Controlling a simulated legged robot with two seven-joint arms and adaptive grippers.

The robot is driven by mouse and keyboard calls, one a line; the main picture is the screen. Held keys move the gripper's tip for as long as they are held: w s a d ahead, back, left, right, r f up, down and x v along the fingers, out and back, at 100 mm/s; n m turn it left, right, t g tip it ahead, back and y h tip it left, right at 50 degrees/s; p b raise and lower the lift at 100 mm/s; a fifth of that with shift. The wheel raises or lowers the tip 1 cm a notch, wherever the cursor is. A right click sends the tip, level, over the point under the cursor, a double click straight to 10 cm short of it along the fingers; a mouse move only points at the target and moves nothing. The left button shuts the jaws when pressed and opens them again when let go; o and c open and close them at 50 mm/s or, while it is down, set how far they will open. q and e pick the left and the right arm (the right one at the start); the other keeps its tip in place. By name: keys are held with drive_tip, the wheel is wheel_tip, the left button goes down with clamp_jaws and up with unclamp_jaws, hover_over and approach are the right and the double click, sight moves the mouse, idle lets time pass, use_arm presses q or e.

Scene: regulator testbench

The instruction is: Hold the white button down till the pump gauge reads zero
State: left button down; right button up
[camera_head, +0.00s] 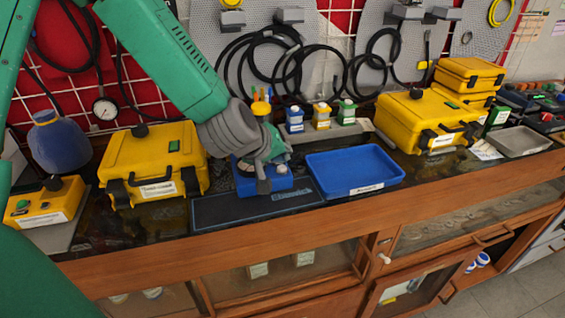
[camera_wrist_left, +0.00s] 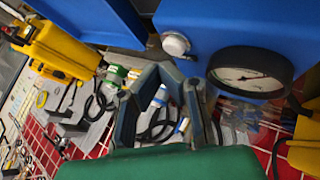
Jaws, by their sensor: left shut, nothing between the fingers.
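The blue pump box (camera_head: 281,183) stands on the bench behind a dark mat, partly covered by my left gripper (camera_head: 263,180) in the head view. In the left wrist view the pump's blue face (camera_wrist_left: 225,30) carries a round white button (camera_wrist_left: 175,43) and a black-rimmed gauge (camera_wrist_left: 249,74). The gauge has a white dial and a needle; its value is too small to read. My left gripper also shows in that view (camera_wrist_left: 160,70), shut and empty, its fingertips close to the button. I cannot tell whether they touch it. The button is hidden in the head view. My right gripper is not in view.
A yellow case (camera_head: 155,160) stands left of the pump, and a yellow button box (camera_head: 44,202) farther left. An empty blue tray (camera_head: 352,170) lies just right. Small bottles (camera_head: 321,115) stand behind. The dark mat (camera_head: 235,209) in front is clear.

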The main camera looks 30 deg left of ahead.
sight(282, 168)
use_arm(q)
drive_tip(key=shift+r, duration=0.1)
wheel_tip(282, 168, up, 5)
drive_tip(key=p, duration=0.5)
drive_tip(key=shift+r, duration=0.1)
idle(0.4)
